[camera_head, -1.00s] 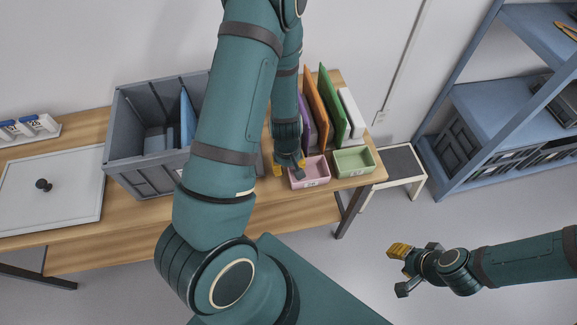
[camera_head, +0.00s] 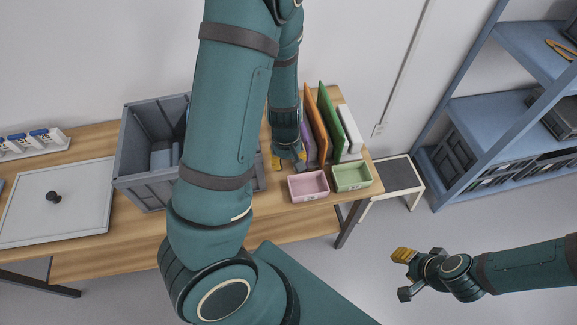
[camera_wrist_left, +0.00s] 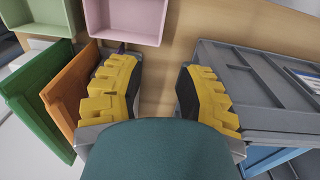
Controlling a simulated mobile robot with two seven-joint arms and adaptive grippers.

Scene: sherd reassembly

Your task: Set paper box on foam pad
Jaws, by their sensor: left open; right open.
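I cannot tell for certain which things are the paper box and the foam pad. Possible paper boxes are the pink open box (camera_head: 308,187) and the green open box (camera_head: 352,178), side by side at the table's front right. They also show at the top of the left wrist view, pink (camera_wrist_left: 138,20) and green (camera_wrist_left: 38,12). A dark grey pad (camera_head: 393,174) lies on a low white stool right of the table. My left gripper (camera_head: 288,160) is open and empty behind the pink box; the wrist view (camera_wrist_left: 158,90) shows bare wood between its fingers. My right gripper (camera_head: 405,274) is open over the floor.
A grey crate (camera_head: 143,186) stands left of the left gripper. Upright orange (camera_head: 316,127) and green (camera_head: 335,122) boards stand close on its right. A white tray with a dark knob (camera_head: 55,225) lies at the table's left. Blue shelving (camera_head: 475,95) stands far right.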

